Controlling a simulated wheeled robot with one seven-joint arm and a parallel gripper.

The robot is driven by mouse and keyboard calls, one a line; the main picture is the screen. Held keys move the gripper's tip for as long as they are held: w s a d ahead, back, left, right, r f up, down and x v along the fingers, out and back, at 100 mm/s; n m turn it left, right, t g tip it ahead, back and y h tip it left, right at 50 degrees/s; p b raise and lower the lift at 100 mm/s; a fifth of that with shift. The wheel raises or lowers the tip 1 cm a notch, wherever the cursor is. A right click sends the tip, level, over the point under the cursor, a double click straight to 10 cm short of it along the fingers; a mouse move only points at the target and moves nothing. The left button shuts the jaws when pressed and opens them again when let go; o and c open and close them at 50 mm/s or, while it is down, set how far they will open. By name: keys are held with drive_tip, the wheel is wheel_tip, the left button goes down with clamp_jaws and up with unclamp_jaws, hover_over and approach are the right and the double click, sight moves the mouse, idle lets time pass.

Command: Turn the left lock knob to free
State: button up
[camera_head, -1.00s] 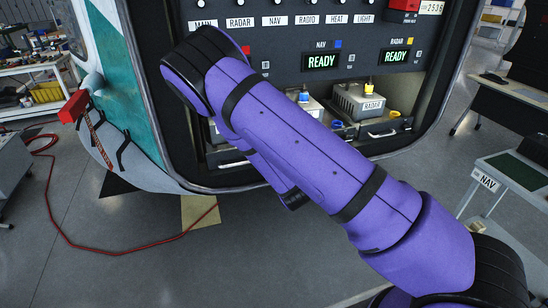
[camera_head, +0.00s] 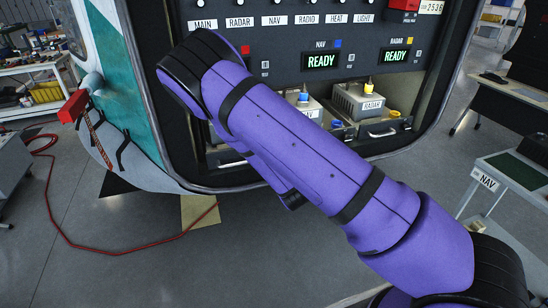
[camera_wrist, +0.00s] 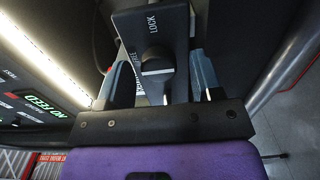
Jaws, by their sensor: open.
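In the wrist view, a dark lock knob (camera_wrist: 156,66) with a grey end stands out from a black plate (camera_wrist: 180,22). The plate carries a white LOCK label near its top and a partly hidden FREE label to the left of the knob. My gripper (camera_wrist: 158,78) is open, its two fingers on either side of the knob. The fingers look apart from the knob, though contact is hard to judge. In the head view my purple arm hides the gripper and this knob.
A NO FEED display (camera_wrist: 44,106) and a bright light strip (camera_wrist: 45,55) lie left of the knob. In the head view the panel (camera_head: 295,40) shows two READY displays, with a RADAR unit (camera_head: 362,100) in the bay below. A red hose (camera_head: 60,230) lies on the floor.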

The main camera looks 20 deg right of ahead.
drive_tip(key=shift+s, duration=0.1)
drive_tip(key=s, duration=1)
drive_tip(key=shift+s, duration=0.3)
drive_tip(key=s+d+r+m+g, duration=0.15)
drive_tip(key=r+m+g, duration=0.25)
drive_tip(key=r+m, duration=0.4)
drive_tip(key=s+d+r+m+g, duration=0.1)
drive_tip(key=d+r+m+g, duration=0.1)
drive_tip(key=r+m+g, duration=0.65)
drive_tip(key=s+d+r+m, duration=0.1)
drive_tip(key=s+r, duration=0.7)
drive_tip(key=s, duration=0.4)
drive_tip(key=s+d+r, duration=0.2)
drive_tip(key=s+r, duration=0.7)
drive_tip(key=s, duration=0.3)
drive_tip(key=shift+d+m, duration=0.3)
drive_tip(key=shift+m, duration=0.05)
